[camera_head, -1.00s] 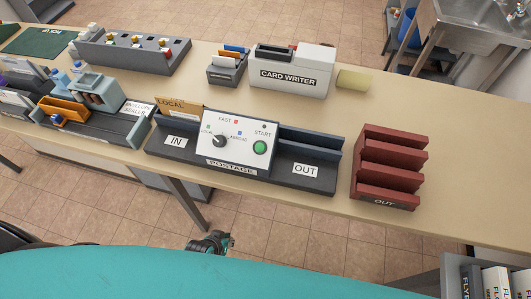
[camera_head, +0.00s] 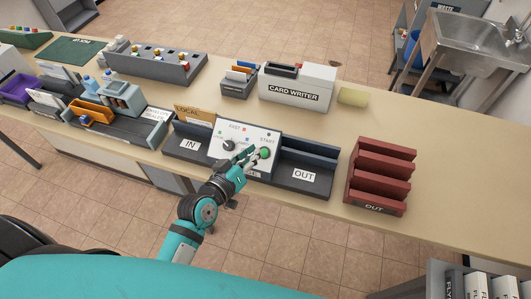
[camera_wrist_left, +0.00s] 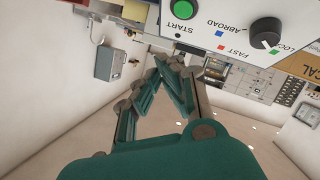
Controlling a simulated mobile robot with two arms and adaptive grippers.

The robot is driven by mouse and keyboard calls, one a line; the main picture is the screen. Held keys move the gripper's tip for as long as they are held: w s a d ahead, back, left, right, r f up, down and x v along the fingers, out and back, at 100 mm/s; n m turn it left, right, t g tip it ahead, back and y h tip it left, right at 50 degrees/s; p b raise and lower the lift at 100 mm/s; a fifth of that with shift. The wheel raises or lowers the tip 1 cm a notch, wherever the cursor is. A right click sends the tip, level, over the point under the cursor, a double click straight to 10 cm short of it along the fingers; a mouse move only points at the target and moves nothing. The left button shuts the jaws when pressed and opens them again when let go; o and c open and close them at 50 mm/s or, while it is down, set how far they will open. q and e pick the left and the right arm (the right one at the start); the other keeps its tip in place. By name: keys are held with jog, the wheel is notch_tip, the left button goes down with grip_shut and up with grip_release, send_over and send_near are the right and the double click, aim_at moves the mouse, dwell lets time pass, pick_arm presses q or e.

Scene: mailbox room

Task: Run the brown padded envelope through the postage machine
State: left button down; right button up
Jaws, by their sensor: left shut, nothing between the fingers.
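The brown padded envelope (camera_head: 196,113), marked LOCAL, stands on edge in the IN side of the grey postage machine (camera_head: 187,148). Part of it shows at the right edge of the left wrist view (camera_wrist_left: 303,65). The machine's white panel has a black knob (camera_wrist_left: 265,33) and a green START button (camera_wrist_left: 183,8). The knob's pale mark seems to face the green square by LOCAL. My left gripper (camera_head: 251,153) is shut and empty, in front of the panel close to the START button. I cannot tell if it touches. My right gripper is out of view.
A dark red OUT rack (camera_head: 380,177) stands right of the machine. The card writer (camera_head: 297,88) and a small card holder (camera_head: 238,79) are behind it. The envelope sealer (camera_head: 120,127) is to the left. The table's right end is clear.

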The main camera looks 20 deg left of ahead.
aim_at(264, 153)
pick_arm(q)
notch_tip(264, 153, up, 2)
jog(key=shift+w+a+r+t, duration=0.1)
jog(key=shift+w+t, duration=0.05)
jog(key=shift+t, duration=0.15)
jog(key=w+f+b, duration=0.1)
jog(key=f+b, duration=0.1)
jog(key=w+f+b, duration=0.1)
jog(key=f+b, duration=0.1)
jog(key=w+f+b, duration=0.1)
jog(key=f+b, duration=0.1)
jog(key=shift+w+b, duration=0.3)
jog(key=shift+w, duration=0.05)
jog(key=shift+w+f+b, duration=0.45)
jog(key=shift+w+f, duration=0.2)
jog(key=shift+f, duration=0.05)
jog(key=shift+f, duration=0.1)
dwell(0.7)
jog(key=shift+w+f, duration=0.25)
